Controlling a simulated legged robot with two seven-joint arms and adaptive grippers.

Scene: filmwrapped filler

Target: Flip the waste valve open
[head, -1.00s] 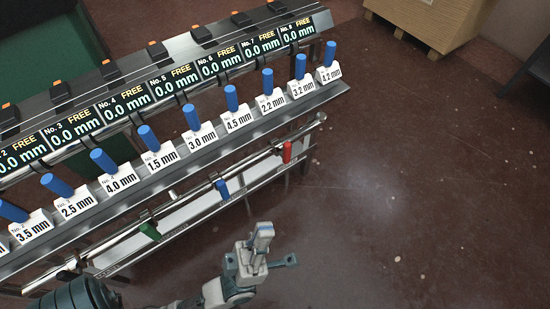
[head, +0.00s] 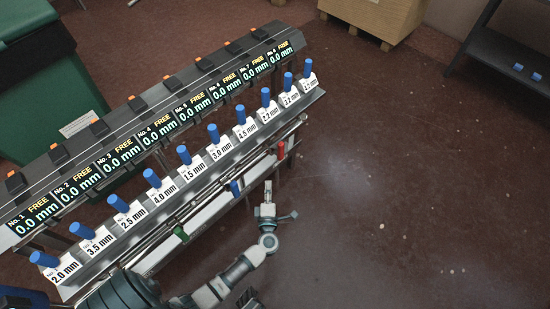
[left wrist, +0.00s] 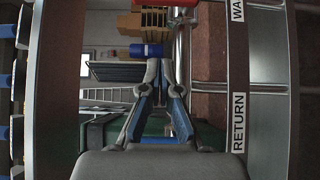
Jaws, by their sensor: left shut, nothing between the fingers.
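The red valve handle (head: 281,149) stands near the far right end of the lower rail of the rack. Its underside shows at the top edge of the left wrist view (left wrist: 170,2), beside a label whose visible part reads "WA". A blue handle (head: 235,187) and a green handle (head: 181,233) sit further along the rail. The blue handle also shows in the left wrist view (left wrist: 146,50), near the fingertips; I cannot tell if they touch. My left gripper (head: 267,186) is shut and empty, in front of the rail between the blue and red handles. My right gripper is out of view.
The rack carries a row of blue-handled blocks (head: 183,155) with millimetre labels and displays (head: 158,130) above. A "RETURN" label (left wrist: 239,121) is on the lower strip. A wooden crate (head: 375,15) and a dark shelf (head: 500,60) stand behind. The floor to the right is clear.

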